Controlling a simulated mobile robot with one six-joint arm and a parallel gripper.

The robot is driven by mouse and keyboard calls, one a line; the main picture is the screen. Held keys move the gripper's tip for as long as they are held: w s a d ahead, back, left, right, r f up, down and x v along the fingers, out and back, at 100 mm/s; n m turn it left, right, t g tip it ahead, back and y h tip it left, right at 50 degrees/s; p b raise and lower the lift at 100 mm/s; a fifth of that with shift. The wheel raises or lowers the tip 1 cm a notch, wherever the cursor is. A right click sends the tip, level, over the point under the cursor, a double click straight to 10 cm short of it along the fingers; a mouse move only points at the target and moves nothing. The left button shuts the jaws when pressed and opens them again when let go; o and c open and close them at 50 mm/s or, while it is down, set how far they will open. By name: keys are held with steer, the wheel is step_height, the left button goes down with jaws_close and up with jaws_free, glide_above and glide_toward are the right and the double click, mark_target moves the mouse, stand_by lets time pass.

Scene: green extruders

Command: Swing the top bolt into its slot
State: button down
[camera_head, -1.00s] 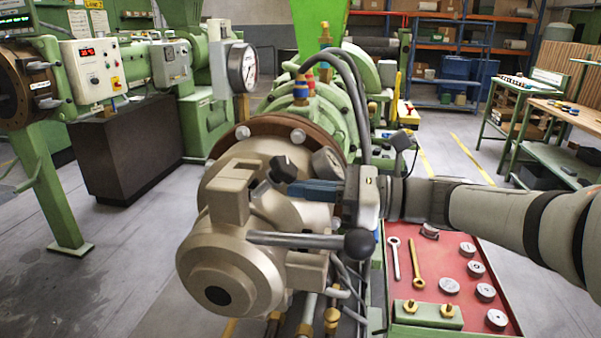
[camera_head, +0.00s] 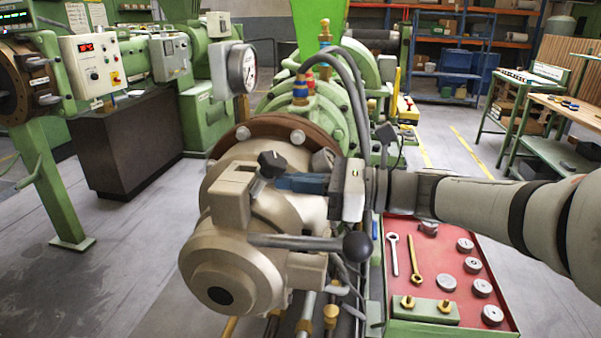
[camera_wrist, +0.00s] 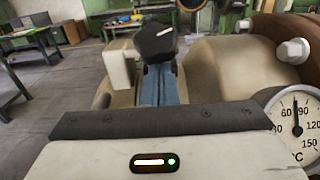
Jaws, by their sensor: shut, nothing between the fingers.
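The top bolt has a black faceted knob (camera_head: 271,162) and a short grey shank. It stands at the top of the beige die head (camera_head: 285,210), tilted, close beside the beige slotted lug (camera_head: 231,190). My gripper (camera_head: 280,182) is shut and empty, its blue fingers right against or just beside the bolt's shank. In the wrist view the black knob (camera_wrist: 156,42) is just beyond the tips of the blue fingers (camera_wrist: 160,75), with the beige lug (camera_wrist: 118,64) to its left. The fingers hide the lower shank; I cannot tell whether it sits within the slot.
A bar handle with a black ball (camera_head: 357,246) sticks out below my gripper. A temperature dial (camera_wrist: 294,124) is close at the right of the wrist view. Hoses (camera_head: 352,80) rise behind. A red tray (camera_head: 430,270) with wrenches and discs lies at right.

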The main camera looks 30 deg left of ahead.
mark_target(273, 172)
steer(key=shift+s+a+r, duration=0.1)
steer(key=shift+a+r, duration=0.1)
stand_by(0.3)
steer(key=shift+s+a+r+p, duration=0.15)
steer(key=shift+a+r+p, duration=0.1)
steer(key=shift+a+p, duration=0.2)
steer(key=shift+a, duration=0.1)
steer(key=shift+s+a+r, duration=0.1)
steer(key=shift+a+r, duration=0.05)
steer(key=shift+a, duration=0.1)
steer(key=shift+s+a+p, duration=0.1)
steer(key=shift+a+p, duration=0.2)
steer(key=shift+a+r, duration=0.1)
steer(key=shift+a, duration=0.2)
steer(key=p+v, duration=0.2)
steer(key=v, duration=1.1)
stand_by(0.8)
